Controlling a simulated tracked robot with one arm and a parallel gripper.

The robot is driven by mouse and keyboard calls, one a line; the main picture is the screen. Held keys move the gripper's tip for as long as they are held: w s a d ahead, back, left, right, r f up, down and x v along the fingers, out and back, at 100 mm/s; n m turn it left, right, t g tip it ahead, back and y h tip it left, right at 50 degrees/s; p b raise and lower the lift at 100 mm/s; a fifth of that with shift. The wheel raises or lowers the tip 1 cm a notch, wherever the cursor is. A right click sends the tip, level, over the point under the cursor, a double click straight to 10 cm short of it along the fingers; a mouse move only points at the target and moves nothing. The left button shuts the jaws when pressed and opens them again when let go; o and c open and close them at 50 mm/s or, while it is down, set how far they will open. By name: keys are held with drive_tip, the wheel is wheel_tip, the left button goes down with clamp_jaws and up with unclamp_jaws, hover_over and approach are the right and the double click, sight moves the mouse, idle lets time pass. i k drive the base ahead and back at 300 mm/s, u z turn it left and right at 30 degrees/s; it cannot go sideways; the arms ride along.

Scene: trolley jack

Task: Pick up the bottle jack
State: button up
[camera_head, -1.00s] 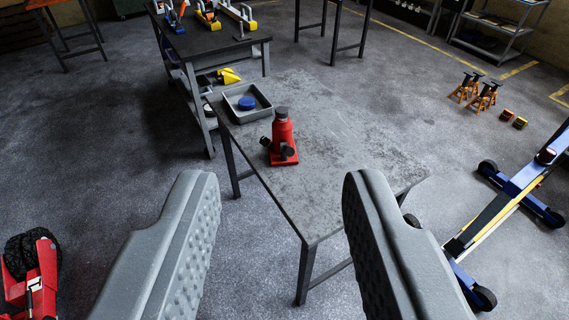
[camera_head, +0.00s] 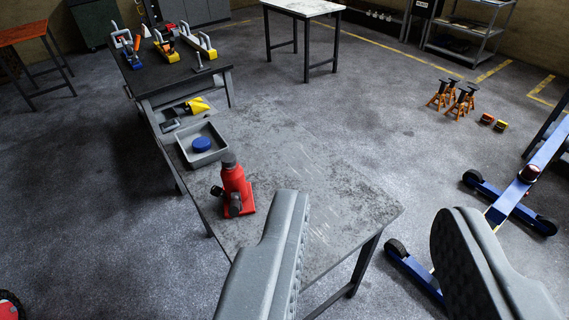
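The bottle jack (camera_head: 235,187) is red with a dark grey top and dark fittings low on its front. It stands upright on the grey metal table (camera_head: 335,200), near the table's left edge. My gripper (camera_head: 375,225) is open and empty. Its left finger is just right of and in front of the jack in the picture, and its right finger is far to the right, over the floor. The jack is outside the gap between the fingers, and no contact shows.
A grey tray (camera_head: 216,157) with a blue round object (camera_head: 201,144) lies behind the jack. A dark workbench (camera_head: 165,75) with tools stands farther back.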

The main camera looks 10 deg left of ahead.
sight(233, 180)
drive_tip(key=z, duration=0.2)
drive_tip(key=i, duration=1.1)
drive_tip(key=u, duration=0.05)
